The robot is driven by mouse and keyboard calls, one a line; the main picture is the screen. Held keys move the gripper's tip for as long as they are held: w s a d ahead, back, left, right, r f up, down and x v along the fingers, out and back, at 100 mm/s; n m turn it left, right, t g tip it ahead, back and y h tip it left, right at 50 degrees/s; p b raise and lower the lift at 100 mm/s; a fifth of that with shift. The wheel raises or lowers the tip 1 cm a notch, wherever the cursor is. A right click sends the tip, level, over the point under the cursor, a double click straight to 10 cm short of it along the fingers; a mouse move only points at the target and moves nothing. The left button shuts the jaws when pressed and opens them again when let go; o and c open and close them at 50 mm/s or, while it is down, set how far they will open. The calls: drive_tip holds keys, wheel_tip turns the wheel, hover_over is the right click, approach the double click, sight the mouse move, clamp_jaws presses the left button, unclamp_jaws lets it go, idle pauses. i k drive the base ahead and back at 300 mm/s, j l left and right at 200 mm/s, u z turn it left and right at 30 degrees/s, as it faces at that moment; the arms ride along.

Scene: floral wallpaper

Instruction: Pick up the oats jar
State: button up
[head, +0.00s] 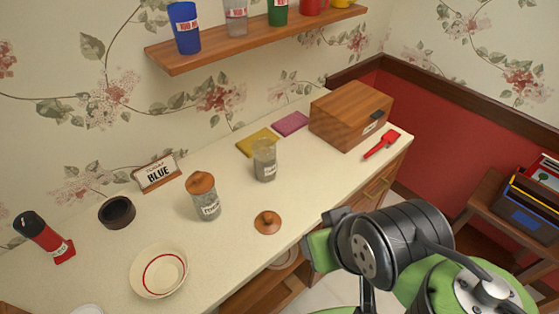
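Two glass jars stand on the cream counter, and their small labels are too blurred for me to tell for certain which is the oats jar. One jar (206,203) has a wooden lid on and grey contents. The other jar (265,163), farther back and right, is open at the top with greyish contents. A round wooden lid (267,222) with a knob lies on the counter in front of them. My gripper (318,246) seems to be at the green and dark end of my arm, right of the loose lid and apart from both jars. Its fingers cannot be made out.
A bowl (142,277), a dark round dish (117,212), a red-and-black bottle (45,238) and a "BLUE" sign (157,173) are left. A wooden box (347,112), red scoop (382,145) and yellow (257,142) and purple (291,123) cloths are right. A cup shelf (235,47) hangs above.

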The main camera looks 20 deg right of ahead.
sight(264, 149)
drive_tip(key=u, duration=1.5)
drive_tip(key=z, duration=1.5)
drive_tip(key=l+u, duration=0.15)
drive_tip(key=u, duration=0.3)
drive_tip(key=i+l+u, duration=0.1)
drive_tip(key=u, duration=0.35)
drive_tip(key=l+u, duration=0.25)
drive_tip(key=u, duration=0.15)
drive_tip(key=l+u, duration=0.2)
drive_tip(key=u, duration=0.25)
